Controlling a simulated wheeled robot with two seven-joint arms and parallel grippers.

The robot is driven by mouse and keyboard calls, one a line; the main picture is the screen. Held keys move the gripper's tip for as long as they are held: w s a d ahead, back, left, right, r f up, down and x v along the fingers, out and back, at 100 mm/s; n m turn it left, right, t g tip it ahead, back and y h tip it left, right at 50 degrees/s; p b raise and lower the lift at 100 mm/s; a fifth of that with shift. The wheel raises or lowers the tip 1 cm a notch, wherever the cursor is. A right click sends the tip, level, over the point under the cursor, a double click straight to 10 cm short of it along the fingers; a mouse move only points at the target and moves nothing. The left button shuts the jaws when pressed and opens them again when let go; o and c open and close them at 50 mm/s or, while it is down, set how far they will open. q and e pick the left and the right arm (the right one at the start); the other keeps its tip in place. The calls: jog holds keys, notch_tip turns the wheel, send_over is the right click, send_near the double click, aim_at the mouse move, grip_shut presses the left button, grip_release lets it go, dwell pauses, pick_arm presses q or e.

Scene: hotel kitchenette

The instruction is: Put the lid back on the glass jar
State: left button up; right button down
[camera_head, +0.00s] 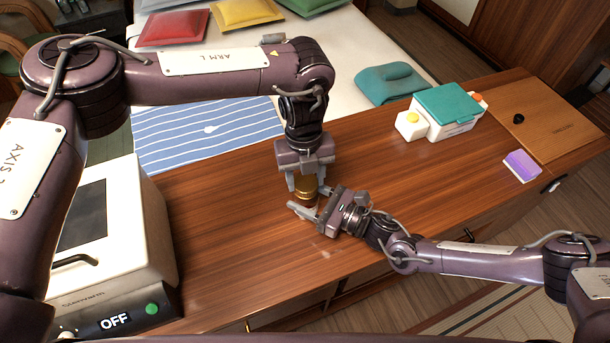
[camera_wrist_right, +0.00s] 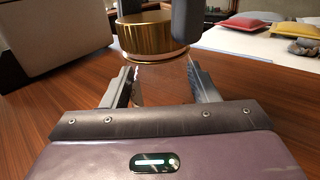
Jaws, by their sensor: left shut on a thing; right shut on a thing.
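The gold lid (camera_head: 306,186) is held from above between the fingers of my left gripper (camera_head: 308,183), near the middle of the counter. It also shows in the right wrist view (camera_wrist_right: 152,38), between two dark fingers. The clear glass jar (camera_wrist_right: 160,84) stands upright right below the lid. My right gripper (camera_wrist_right: 160,88) is shut on the jar's sides, coming in low from the right in the head view (camera_head: 316,204). The lid is over the jar's mouth, with a thin pale rim just under it. I cannot tell whether the lid is fully seated.
A white appliance (camera_head: 115,245) marked OFF stands at the left. A white box with a teal lid (camera_head: 447,104), a purple sponge (camera_head: 522,166) and a wooden board (camera_head: 545,125) are at the right. A bed with cushions (camera_head: 245,12) lies behind. The counter (camera_head: 400,190) between is clear.

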pick_arm(q)
jog(key=m, duration=0.7)
jog(key=shift+d+y, duration=0.1)
jog(key=shift+y, duration=0.3)
jog(key=m, duration=0.4)
jog(key=shift+m, duration=0.3)
jog(key=m, duration=0.3)
jog(key=m+t, duration=0.1)
jog(key=m, duration=0.3)
jog(key=shift+y, duration=0.4)
jog(key=m, duration=0.5)
jog(key=shift+s+t, duration=0.1)
jog(key=shift+t, duration=0.3)
jog(key=o, duration=1.1)
notch_tip(320, 180, up, 12)
jog(key=d, duration=0.1)
jog(key=shift+s+d, duration=0.2)
jog(key=shift+d, duration=0.05)
jog(key=shift+f, duration=0.1)
